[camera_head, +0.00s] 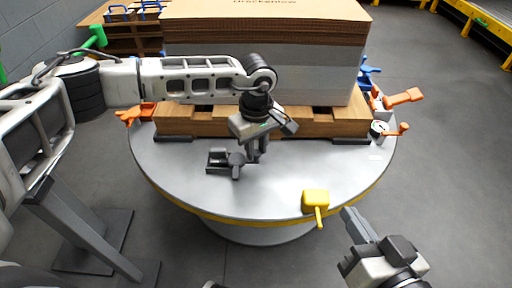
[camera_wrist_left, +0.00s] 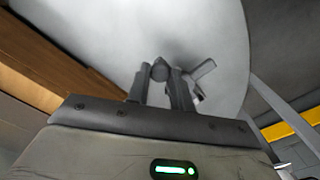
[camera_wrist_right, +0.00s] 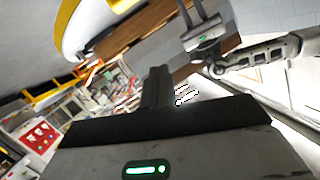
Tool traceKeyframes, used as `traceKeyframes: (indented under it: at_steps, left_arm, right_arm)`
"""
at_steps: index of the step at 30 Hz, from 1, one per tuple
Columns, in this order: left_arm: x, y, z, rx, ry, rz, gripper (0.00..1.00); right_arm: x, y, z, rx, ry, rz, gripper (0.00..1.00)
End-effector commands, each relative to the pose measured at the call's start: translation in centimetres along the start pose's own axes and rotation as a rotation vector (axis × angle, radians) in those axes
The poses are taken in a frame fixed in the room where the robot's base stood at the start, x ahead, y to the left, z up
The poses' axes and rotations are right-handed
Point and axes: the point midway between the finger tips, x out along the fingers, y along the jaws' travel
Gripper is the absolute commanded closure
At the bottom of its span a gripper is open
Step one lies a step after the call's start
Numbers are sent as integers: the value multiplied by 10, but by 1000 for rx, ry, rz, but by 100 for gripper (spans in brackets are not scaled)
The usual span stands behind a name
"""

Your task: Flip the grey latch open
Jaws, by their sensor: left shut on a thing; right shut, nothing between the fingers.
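The grey latch (camera_head: 216,161) sits on the round grey table, in front of the wooden pallet, with its dark rounded handle part on its right side. My left gripper (camera_head: 252,156) points down at that side of the latch. In the left wrist view its fingers (camera_wrist_left: 160,88) are shut on the rounded grey handle end (camera_wrist_left: 159,70), and another grey latch piece (camera_wrist_left: 203,69) shows just beyond. The fingers partly hide the latch. My right gripper (camera_head: 357,224) is shut and empty, off the table's front right edge; its closed fingers also show in the right wrist view (camera_wrist_right: 157,87).
The round table (camera_head: 280,200) has a yellow rim. A yellow latch (camera_head: 316,199) stands at its front right. A cardboard stack (camera_head: 265,60) rests on the wooden pallet (camera_head: 185,126). Orange clamps (camera_head: 403,97) and a blue one (camera_head: 368,72) stand around it.

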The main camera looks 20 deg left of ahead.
Motion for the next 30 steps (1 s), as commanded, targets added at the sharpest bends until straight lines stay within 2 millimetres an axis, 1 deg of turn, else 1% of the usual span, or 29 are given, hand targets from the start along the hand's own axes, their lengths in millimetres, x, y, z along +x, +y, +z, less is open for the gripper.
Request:
traceKeyframes:
  at_steps: [3, 4, 6, 14, 17, 20, 23, 30]
  left_arm:
    - [-1, 0, -1, -1, 1, 2, 100]
    - [-1, 0, -1, -1, 1, 2, 72]
    - [-1, 0, -1, 0, 1, 2, 56]
    - [-1, 0, -1, 1, 1, 2, 56]
    - [-6, 0, -1, 2, 1, 3, 56]
    - [-20, 1, -1, 2, 2, 6, 56]
    - [-41, 1, -1, 2, 3, 6, 56]
    - [-100, 1, 0, 1, 2, 5, 56]
  right_arm:
    - [0, 0, -1, 0, 1, 0, 100]
    - [0, 0, -1, 0, 2, 0, 100]
    - [0, 0, -1, 0, 2, 0, 100]
    - [0, 0, -1, 0, 2, 0, 100]
    - [0, -1, -3, -4, 2, 1, 100]
    - [-1, -1, -6, -16, -1, 7, 100]
    - [-2, 0, -7, -40, -12, 20, 100]
    - [-4, 6, -2, -100, -61, 55, 100]
